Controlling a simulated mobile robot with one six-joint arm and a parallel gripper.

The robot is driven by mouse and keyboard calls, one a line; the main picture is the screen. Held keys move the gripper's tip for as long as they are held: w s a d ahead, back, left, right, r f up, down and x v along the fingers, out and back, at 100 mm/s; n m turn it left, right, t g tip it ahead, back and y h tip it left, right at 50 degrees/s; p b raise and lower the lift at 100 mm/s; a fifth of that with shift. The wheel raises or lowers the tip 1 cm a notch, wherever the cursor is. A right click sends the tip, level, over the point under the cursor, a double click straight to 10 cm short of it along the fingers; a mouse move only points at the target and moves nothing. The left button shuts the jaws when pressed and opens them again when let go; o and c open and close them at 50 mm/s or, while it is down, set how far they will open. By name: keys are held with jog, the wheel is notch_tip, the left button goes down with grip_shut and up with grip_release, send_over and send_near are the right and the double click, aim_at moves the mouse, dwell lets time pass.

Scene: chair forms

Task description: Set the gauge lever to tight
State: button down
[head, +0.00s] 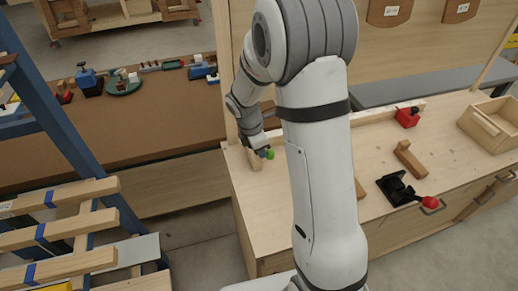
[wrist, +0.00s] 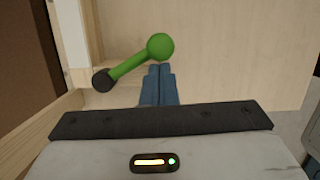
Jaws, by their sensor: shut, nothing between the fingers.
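The gauge lever in the wrist view has a green arm (wrist: 128,66), a round green knob (wrist: 160,46) and a dark pivot (wrist: 103,80). It slants from the pivot up to the right. In the head view the green knob (head: 270,154) shows small at the left end of the wooden bench. My gripper (wrist: 160,67) has its blue fingers together and empty, with the tips just below the knob in the picture. I cannot tell whether they touch it. In the head view my gripper (head: 264,152) is beside the knob, partly hidden by my arm. No tight marking is readable.
On the wooden bench (head: 290,222) stand a black toggle clamp with a red knob (head: 400,188), a wooden block (head: 409,158), a red tool (head: 407,117) and an open wooden box (head: 490,122). A blue-framed rack (head: 65,115) stands at left. My arm hides the bench's middle.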

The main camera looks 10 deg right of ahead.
jog(key=d+n, duration=0.1)
jog(key=n+p, duration=0.1)
jog(key=shift+w+d+r+n+t, duration=0.15)
jog(key=shift+d+n+t, duration=0.15)
jog(key=shift+d+n, duration=0.1)
jog(key=shift+w+d+n+p, duration=0.3)
jog(key=shift+d+n+p, duration=0.15)
jog(key=shift+n+p, duration=0.35)
jog(key=shift+w+d+p, duration=0.65)
jog(key=shift+w+d, duration=0.1)
jog(key=shift+d, duration=0.05)
jog(key=shift+w+d, duration=0.1)
jog(key=shift+w, duration=0.05)
